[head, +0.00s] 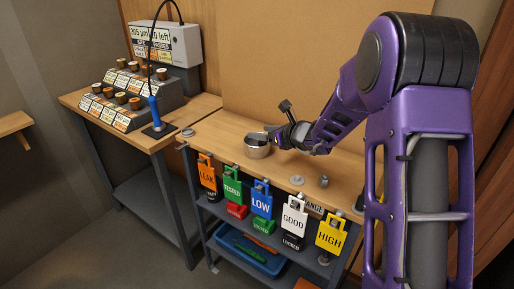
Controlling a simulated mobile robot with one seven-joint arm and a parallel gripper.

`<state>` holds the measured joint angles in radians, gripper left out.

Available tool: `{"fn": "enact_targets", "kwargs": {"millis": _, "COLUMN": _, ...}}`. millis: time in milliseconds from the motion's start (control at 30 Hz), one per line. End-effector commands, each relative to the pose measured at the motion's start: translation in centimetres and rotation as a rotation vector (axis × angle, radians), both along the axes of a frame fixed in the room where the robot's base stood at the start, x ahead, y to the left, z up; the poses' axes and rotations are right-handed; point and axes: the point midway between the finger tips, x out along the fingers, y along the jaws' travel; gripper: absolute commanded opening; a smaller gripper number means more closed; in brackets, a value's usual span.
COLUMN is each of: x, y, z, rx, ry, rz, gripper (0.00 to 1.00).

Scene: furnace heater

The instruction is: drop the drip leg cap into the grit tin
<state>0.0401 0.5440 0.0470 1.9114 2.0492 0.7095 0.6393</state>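I cannot make out the drip leg cap for certain. A small grey metal fitting (323,181) lies on the bench at the front right and could be it. The inside of the tin is not clear.
Flat grey discs lie on the bench, one at the front (297,180) and one at the left (188,132). Coloured tags with locks (262,202) hang along the front edge. A blue tray (250,252) sits below. A side table (150,135) holds stepped racks.

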Motion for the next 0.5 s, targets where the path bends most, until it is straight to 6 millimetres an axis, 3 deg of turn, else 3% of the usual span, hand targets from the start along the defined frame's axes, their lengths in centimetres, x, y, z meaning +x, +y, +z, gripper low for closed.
{"fn": "enact_targets", "kwargs": {"millis": 267, "x": -0.3, "y": -0.3, "z": 0.2, "rx": 0.000, "ry": 0.000, "rz": -0.001, "gripper": 0.65}}
{"fn": "enact_targets", "kwargs": {"millis": 500, "x": -3.2, "y": -2.8, "z": 2.0, "rx": -0.002, "ry": -0.002, "rz": -0.003, "gripper": 0.65}}
